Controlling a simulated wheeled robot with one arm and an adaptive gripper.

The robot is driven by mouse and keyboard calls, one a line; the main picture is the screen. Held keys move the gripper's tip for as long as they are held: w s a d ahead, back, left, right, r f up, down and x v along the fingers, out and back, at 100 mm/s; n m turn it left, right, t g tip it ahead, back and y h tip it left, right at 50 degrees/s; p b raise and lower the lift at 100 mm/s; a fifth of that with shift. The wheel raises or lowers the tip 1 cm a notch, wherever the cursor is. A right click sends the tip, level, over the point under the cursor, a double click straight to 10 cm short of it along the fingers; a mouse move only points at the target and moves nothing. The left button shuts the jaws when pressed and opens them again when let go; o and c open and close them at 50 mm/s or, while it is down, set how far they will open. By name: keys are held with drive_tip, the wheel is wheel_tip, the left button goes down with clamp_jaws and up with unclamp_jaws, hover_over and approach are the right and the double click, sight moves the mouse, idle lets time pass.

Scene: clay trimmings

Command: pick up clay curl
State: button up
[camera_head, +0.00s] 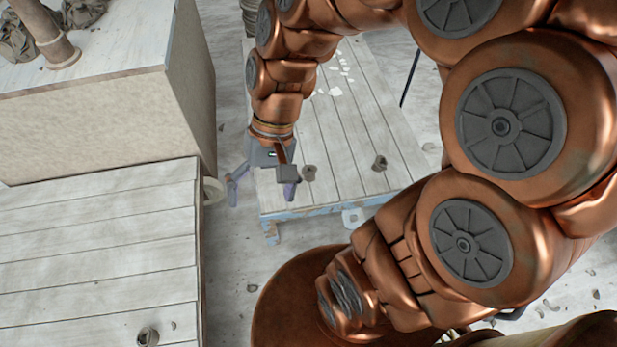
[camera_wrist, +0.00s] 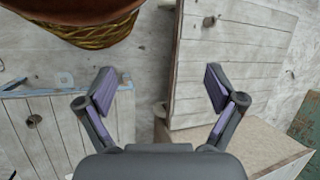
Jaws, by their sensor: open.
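Small grey-brown clay curls lie on the pale plank surfaces. One curl (camera_head: 309,172) is on the low plank table, just right of my gripper (camera_head: 263,188). A second curl (camera_head: 379,163) sits farther right on that table. A third curl (camera_head: 147,336) lies near the front of the left plank platform. In the wrist view, one curl (camera_wrist: 34,121) shows on the table at left, and another (camera_wrist: 209,21) on the platform at upper right. My gripper (camera_wrist: 160,88) is open and empty, its fingers spread above the gap between table and platform. Which curl is meant, I cannot tell.
The low table (camera_head: 350,110) has a worn blue edge and white scraps at its back. The plank platform (camera_head: 95,240) and a taller block (camera_head: 192,95) stand at left. A short roll (camera_head: 213,190) is beside the platform. Bits litter the floor.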

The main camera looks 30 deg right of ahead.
drive_tip(key=w+d+f+m+t+y+b, duration=0.2)
drive_tip(key=w+f+m+y+b, duration=0.3)
drive_tip(key=w+f, duration=0.45)
drive_tip(key=w+d+f+m+t+y+b, duration=0.25)
drive_tip(key=w+f+m+b, duration=0.25)
drive_tip(key=w+f+b, duration=0.4)
drive_tip(key=m+t+h+b, duration=0.2)
drive_tip(key=m+t+b, duration=0.45)
drive_tip(key=m, duration=0.35)
hover_over(316, 175)
drive_tip(key=s+a, duration=0.2)
drive_tip(key=a, duration=0.8)
wheel_tip(316, 175, down, 18)
drive_tip(key=s+d+f+m+t+h+b, duration=0.1)
drive_tip(key=d+f+m, duration=0.1)
drive_tip(key=d+f, duration=0.2)
drive_tip(key=s+d+f+m+t+h+b, duration=0.1)
drive_tip(key=d+f+m, duration=0.2)
drive_tip(key=f, duration=0.3)
drive_tip(key=s+d+f+m+t+h+b, duration=0.1)
drive_tip(key=d+f+m+b, duration=0.1)
drive_tip(key=d+f, duration=0.3)
drive_tip(key=shift+s+d+f+m+t+h, duration=0.15)
drive_tip(key=shift+s+f+m+t+h, duration=0.2)
drive_tip(key=shift+f, duration=0.25)
drive_tip(key=shift+b+x, duration=1.5)
drive_tip(key=shift+x, duration=2.3)
drive_tip(key=shift+w+d, duration=0.1)
drive_tip(key=shift+d, duration=0.1)
drive_tip(key=shift+c, duration=0.2)
